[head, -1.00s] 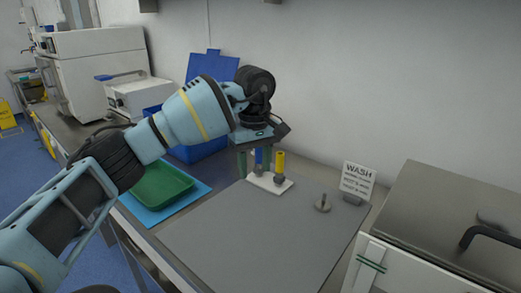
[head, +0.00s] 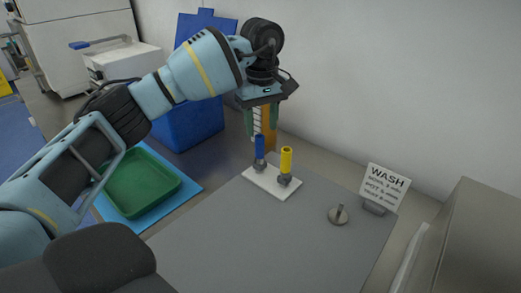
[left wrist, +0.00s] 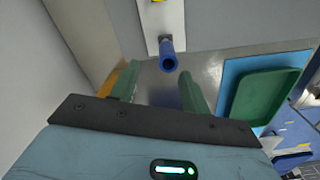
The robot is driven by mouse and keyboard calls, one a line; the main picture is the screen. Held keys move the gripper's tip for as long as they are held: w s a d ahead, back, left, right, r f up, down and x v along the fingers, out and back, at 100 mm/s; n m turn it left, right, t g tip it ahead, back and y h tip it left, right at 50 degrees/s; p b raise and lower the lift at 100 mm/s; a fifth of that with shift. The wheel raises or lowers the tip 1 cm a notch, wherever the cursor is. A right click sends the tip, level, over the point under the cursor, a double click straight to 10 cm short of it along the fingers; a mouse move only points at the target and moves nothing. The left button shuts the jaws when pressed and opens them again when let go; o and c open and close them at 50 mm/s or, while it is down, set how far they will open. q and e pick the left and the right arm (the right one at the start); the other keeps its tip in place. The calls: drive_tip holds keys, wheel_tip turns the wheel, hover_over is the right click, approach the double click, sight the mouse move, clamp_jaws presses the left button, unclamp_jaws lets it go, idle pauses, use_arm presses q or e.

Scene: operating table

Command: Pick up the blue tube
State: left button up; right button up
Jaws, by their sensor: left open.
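The blue tube (head: 260,148) stands upright on a white holder plate (head: 262,184), beside a yellow tube (head: 286,161). My left gripper (head: 260,128) is open and empty, pointing down by the upper end of the blue tube. In the left wrist view the blue tube (left wrist: 168,59) shows its open round end just beyond the gap between the two green fingers (left wrist: 160,90), apart from both. The white plate (left wrist: 151,14) runs to the top edge there. My right gripper is not in view.
A grey mat (head: 250,235) covers the bench front. A green tray (head: 145,182) on a blue sheet and a blue bin (head: 190,125) are at left. A small metal knob (head: 339,214) and a WASH sign (head: 384,184) stand at right, with the wall behind.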

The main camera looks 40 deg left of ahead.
sight(259, 151)
use_arm(q)
drive_tip(key=shift+s+f, duration=0.15)
drive_tip(key=shift+f, duration=1.2)
drive_tip(key=shift+s+d+f+p, duration=0.1)
drive_tip(key=shift+s+f+p, duration=0.15)
drive_tip(key=shift+f, duration=1.05)
drive_tip(key=shift+s+f+p, duration=0.1)
drive_tip(key=shift+s+f, duration=0.1)
drive_tip(key=shift+f, duration=1.05)
drive_tip(key=shift+c, duration=0.4)
clamp_jaws()
